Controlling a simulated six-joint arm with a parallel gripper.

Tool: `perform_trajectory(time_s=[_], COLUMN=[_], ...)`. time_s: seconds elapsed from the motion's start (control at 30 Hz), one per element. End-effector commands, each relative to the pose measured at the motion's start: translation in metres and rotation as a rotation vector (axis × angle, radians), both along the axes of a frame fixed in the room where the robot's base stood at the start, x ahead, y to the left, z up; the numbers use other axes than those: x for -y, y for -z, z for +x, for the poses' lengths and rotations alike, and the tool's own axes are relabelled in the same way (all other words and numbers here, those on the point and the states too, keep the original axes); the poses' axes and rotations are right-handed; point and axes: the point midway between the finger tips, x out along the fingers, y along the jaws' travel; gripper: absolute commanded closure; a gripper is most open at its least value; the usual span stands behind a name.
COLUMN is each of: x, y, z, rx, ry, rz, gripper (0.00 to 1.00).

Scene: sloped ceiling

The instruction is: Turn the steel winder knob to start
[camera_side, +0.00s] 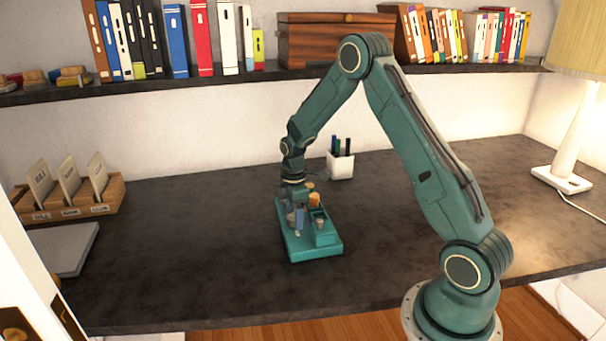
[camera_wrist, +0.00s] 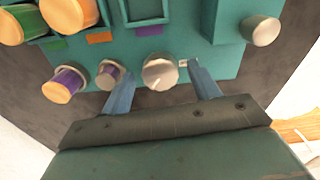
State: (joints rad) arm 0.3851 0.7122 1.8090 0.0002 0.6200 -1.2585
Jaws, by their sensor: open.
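The teal device (camera_side: 318,250) lies flat on the dark desk, with my gripper (camera_side: 296,212) down over it. In the wrist view, a round steel knob (camera_wrist: 160,71) with a pale pointer line sits on the teal panel (camera_wrist: 205,62). My gripper (camera_wrist: 161,92) is open, with one blue finger on each side of this knob; I cannot tell whether either finger touches it. A small white label (camera_wrist: 183,63) is on the panel just right of the knob. Another steel knob (camera_wrist: 262,30) sticks out from a raised teal block at the upper right.
Larger orange spools (camera_wrist: 68,13) stand at the upper left. A white pen cup (camera_side: 341,165) stands behind the device. The desk around is mostly clear.

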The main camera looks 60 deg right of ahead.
Motion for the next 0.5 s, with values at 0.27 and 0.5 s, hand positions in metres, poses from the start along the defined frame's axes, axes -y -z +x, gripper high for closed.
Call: perform_trajectory(time_s=[0.27, 0.5], x=[-0.0001, -0.0001], y=[0.0043, 0.0040], z=[-0.0003, -0.0002], rx=[-0.001, -0.001], ry=[0.000, 0.000], rz=[0.001, 0.001], gripper=[0.39, 0.66])
